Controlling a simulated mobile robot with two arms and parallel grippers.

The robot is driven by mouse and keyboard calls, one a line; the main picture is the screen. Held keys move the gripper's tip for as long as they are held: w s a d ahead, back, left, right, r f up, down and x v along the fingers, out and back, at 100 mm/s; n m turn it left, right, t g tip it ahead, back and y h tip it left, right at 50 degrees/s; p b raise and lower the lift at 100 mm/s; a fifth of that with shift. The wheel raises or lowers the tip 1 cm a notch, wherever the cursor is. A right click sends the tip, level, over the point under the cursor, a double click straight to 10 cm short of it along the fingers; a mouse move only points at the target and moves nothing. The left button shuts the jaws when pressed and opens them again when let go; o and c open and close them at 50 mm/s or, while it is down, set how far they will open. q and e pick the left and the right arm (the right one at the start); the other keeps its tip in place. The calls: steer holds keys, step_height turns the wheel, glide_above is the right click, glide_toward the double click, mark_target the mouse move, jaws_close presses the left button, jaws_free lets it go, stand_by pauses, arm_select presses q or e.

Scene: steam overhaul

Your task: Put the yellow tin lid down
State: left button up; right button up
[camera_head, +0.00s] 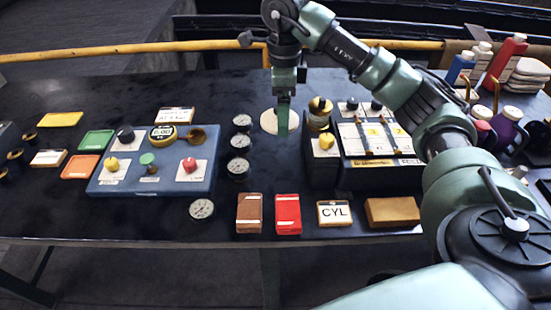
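My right gripper (283,122) points straight down over a pale round disc (268,120) near the middle of the table. Its fingers show as one narrow green shape, so I cannot tell whether they are apart. No lid shows clearly between them, and the gripper covers part of the disc. A round yellow-rimmed piece (163,137) with a dark-lettered face sits at the back of the blue board; I cannot tell whether it is the yellow tin lid. My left gripper is not in view.
The blue board (148,191) holds several knobs. Several gauges (239,143) stand right of it. A brass-topped part (320,105) and a dark box with white panels (372,178) are close right of the gripper. Red (288,214) and brown blocks line the front edge. Bottles (507,58) stand back right.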

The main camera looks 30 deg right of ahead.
steer(key=p, duration=0.2)
glide_above(282, 165)
step_height(282, 165, down, 10)
steer(key=shift+f, duration=0.55)
step_height(282, 165, down, 3)
steer(key=shift+f, duration=0.5)
steer(key=shift+f, duration=0.1)
steer(key=shift+f, duration=0.15)
steer(key=o, duration=1.2)
steer(key=shift+o, duration=0.2)
